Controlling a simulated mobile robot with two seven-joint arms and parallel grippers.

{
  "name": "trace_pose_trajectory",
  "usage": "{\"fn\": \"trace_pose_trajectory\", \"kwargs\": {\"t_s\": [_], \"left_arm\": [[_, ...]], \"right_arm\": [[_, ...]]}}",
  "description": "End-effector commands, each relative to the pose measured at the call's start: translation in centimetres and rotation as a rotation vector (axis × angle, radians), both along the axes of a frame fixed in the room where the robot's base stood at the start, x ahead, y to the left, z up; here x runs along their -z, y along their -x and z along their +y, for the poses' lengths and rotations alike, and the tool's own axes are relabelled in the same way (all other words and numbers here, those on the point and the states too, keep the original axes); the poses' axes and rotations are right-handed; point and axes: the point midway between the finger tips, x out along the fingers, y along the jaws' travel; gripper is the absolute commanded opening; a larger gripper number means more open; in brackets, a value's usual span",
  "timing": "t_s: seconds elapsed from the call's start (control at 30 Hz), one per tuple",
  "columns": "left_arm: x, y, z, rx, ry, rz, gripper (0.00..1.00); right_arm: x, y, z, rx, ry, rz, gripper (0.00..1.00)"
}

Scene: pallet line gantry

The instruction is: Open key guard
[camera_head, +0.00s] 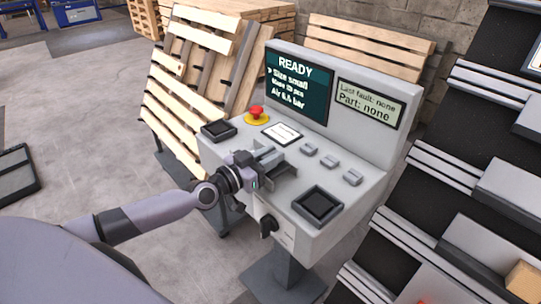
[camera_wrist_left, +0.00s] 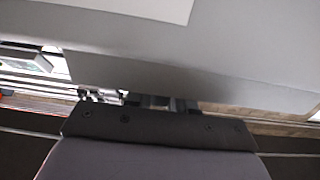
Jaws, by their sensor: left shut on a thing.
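The grey console (camera_head: 340,190) stands in the middle of the head view. My left gripper (camera_head: 266,165) is at the front part of its sloping top, shut on a small part that I take to be the key guard. The gripper hides most of that part, so its angle cannot be told. A black rotary knob (camera_head: 268,226) shows on the front face below. In the left wrist view, my left gripper (camera_wrist_left: 165,103) is close to a large pale grey surface (camera_wrist_left: 190,60). The right gripper is not in view.
A screen (camera_head: 300,85) rises behind. Wooden pallets (camera_head: 190,90) lean at the back left. Dark shelving (camera_head: 470,170) is close on the right.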

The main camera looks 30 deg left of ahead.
Motion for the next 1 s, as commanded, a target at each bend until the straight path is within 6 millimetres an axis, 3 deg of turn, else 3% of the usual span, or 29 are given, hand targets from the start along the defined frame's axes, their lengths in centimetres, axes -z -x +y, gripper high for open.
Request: {"fn": "trace_pose_trajectory", "kwargs": {"t_s": [0.47, 0.5, 0.57, 1.0], "left_arm": [[0.06, 0.02, 0.01, 0.001, 0.000, 0.002, 0.00], [0.06, 0.02, 0.01, 0.000, 0.000, 0.002, 0.30], [0.05, 0.02, 0.01, 0.000, 0.000, 0.002, 0.45], [0.10, 0.78, 0.30, 0.000, -0.002, 0.003, 0.45]], "right_arm": [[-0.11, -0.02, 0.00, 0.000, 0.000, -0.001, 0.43], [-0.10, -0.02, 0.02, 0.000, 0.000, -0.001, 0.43], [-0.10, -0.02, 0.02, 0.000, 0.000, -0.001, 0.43], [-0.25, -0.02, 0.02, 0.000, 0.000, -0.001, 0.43]]}}
